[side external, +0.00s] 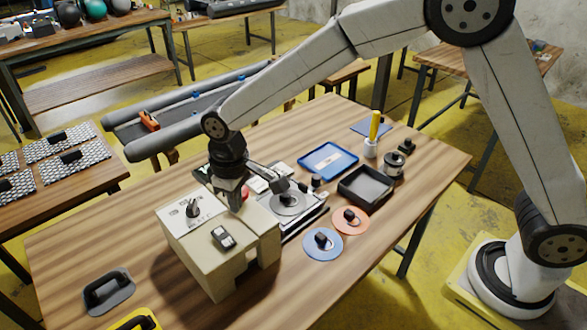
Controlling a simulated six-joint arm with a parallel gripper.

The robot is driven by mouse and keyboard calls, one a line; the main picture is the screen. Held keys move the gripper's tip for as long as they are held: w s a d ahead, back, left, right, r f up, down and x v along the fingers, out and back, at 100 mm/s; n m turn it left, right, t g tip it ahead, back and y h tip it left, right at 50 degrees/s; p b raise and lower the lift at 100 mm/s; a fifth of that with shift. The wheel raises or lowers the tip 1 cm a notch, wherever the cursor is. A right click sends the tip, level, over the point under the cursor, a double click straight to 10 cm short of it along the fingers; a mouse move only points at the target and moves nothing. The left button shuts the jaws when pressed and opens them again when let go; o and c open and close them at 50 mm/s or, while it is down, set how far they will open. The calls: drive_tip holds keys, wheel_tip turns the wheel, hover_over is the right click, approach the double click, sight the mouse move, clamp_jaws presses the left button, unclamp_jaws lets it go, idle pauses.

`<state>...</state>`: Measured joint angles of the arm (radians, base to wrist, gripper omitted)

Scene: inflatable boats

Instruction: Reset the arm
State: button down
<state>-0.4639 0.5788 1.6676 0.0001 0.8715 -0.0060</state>
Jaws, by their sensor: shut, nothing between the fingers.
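My gripper (240,203) points down at the end of the arm, over the right back part of a beige box (217,272) on the wooden table. Its fingers are small in the view and look closed, with nothing seen between them. A red round part (245,192) shows right beside the fingers. I cannot tell whether the fingers touch it or the box. The box top also carries a black switch (193,209) on a light panel and a small dark device (222,237).
Right of the box are a machine with a grey disc (289,204), a blue disc (323,244), an orange disc (350,220), a black tray (367,186) and a blue tray (328,159). A yellow stick (375,127) stands upright behind. The table's front right is clear.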

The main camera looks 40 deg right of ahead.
drive_tip(key=s+d+m+t, duration=0.1)
drive_tip(key=s+d+m, duration=0.1)
drive_tip(key=s+d, duration=0.5)
drive_tip(key=s+d+m+t, duration=0.1)
drive_tip(key=s+d+m, duration=0.2)
drive_tip(key=s+d, duration=0.5)
drive_tip(key=d, duration=0.6)
drive_tip(key=shift+s+d+f, duration=0.25)
drive_tip(key=shift+d+f, duration=0.1)
drive_tip(key=shift+d, duration=0.05)
